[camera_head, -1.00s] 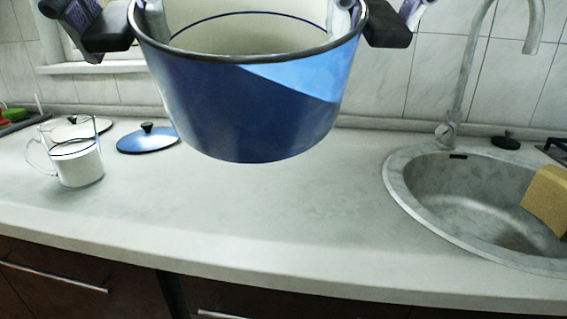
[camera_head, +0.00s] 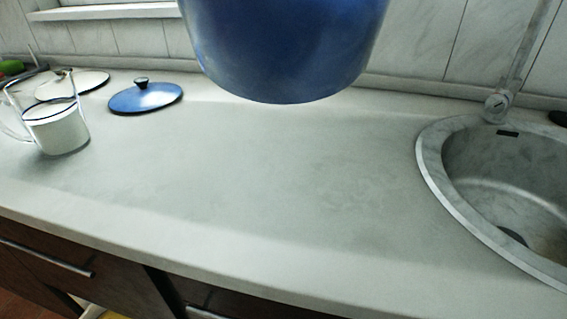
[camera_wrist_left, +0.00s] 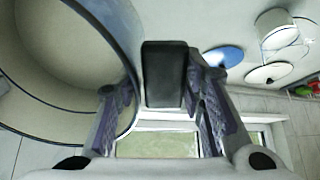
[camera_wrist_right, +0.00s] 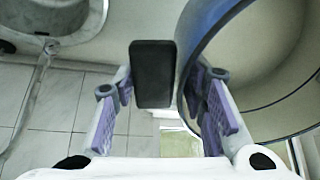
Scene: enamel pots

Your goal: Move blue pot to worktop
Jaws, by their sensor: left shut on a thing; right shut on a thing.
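The blue pot (camera_head: 290,45) hangs upright at the top middle of the head view, above the worktop (camera_head: 260,190); its rim and handles are cut off there. Its pale inside shows in the left wrist view (camera_wrist_left: 60,45) and in the right wrist view (camera_wrist_right: 265,60). My left gripper (camera_wrist_left: 166,82) is shut on one black handle of the pot. My right gripper (camera_wrist_right: 152,82) is shut on the other black handle. Neither gripper shows in the head view. A blue lid (camera_head: 146,98) with a dark knob lies on the worktop at left.
A round sink (camera_head: 450,190) with a tap (camera_head: 497,105) is at the right. The middle of the worktop is bare. The tiled wall runs behind.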

